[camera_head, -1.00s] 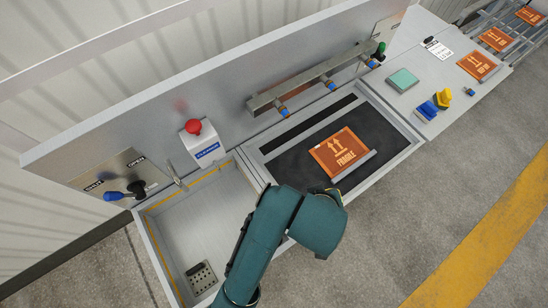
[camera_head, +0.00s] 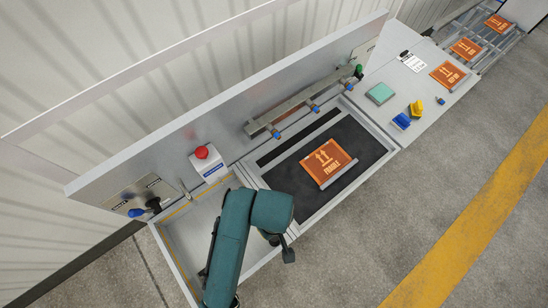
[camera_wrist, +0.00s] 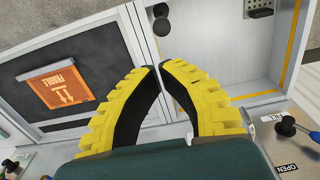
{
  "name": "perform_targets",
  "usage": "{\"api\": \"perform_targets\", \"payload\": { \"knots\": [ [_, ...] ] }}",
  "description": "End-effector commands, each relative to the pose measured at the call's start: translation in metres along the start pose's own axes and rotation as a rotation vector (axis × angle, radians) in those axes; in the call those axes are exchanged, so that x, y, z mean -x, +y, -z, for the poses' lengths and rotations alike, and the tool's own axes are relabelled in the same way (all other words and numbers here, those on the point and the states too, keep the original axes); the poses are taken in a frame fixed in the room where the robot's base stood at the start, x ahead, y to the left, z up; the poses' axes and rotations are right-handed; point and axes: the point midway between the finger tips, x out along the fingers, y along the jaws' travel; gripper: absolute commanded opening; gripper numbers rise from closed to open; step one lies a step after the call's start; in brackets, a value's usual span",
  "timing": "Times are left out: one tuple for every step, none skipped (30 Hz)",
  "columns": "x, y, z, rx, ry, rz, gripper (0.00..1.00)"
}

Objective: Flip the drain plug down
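My gripper (camera_wrist: 158,69) shows in the wrist view as two yellow ribbed fingers with dark inner pads. Their tips are together or nearly so, and nothing shows between them. It is above the area of the wall between the basin and the black belt. A perforated drain plate (camera_wrist: 258,7) lies in the basin's far corner, at the top of the wrist view. In the head view, my arm hides the drain corner and the fingers.
The white basin (camera_head: 183,232) adjoins the belt (camera_head: 355,140), which carries an orange FRAGILE box (camera_head: 325,161). A red button (camera_head: 201,152) stands behind the basin. A blue-handled lever (camera_head: 137,212) is at the back left. Blue and yellow pieces (camera_head: 402,121) lie at right.

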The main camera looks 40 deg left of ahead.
Motion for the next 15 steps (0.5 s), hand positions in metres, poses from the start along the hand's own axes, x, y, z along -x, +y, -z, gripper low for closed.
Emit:
{"api": "perform_targets", "payload": {
  "knots": [
    [-0.007,-0.001,-0.001,0.0,-0.003,0.003,0.0],
    [-0.012,-0.001,-0.001,0.0,-0.003,0.004,0.0],
    [-0.019,-0.001,-0.001,-0.001,-0.003,0.005,0.0],
    [-0.025,-0.001,-0.001,-0.001,-0.003,0.004,0.0],
    [-0.032,-0.001,-0.001,-0.001,-0.004,0.005,0.0],
    [-0.04,-0.001,-0.001,-0.001,-0.004,0.005,0.0],
    [-0.047,-0.001,-0.001,-0.001,-0.004,0.005,0.0],
    [-0.053,-0.001,-0.001,-0.001,-0.003,0.004,0.0],
    [-0.062,-0.001,-0.001,-0.001,-0.003,0.004,0.0],
    [-0.069,-0.001,-0.001,-0.001,-0.004,0.005,0.0],
    [-0.076,-0.001,-0.001,-0.001,-0.003,0.004,0.0],
    [-0.085,-0.001,-0.001,-0.001,-0.003,0.004,0.0],
    [-0.091,-0.001,-0.001,-0.001,-0.003,0.004,0.0],
    [-0.097,-0.001,-0.001,-0.001,-0.002,0.003,0.0],
    [-0.104,-0.001,-0.001,-0.001,-0.003,0.003,0.0]
  ]
}}
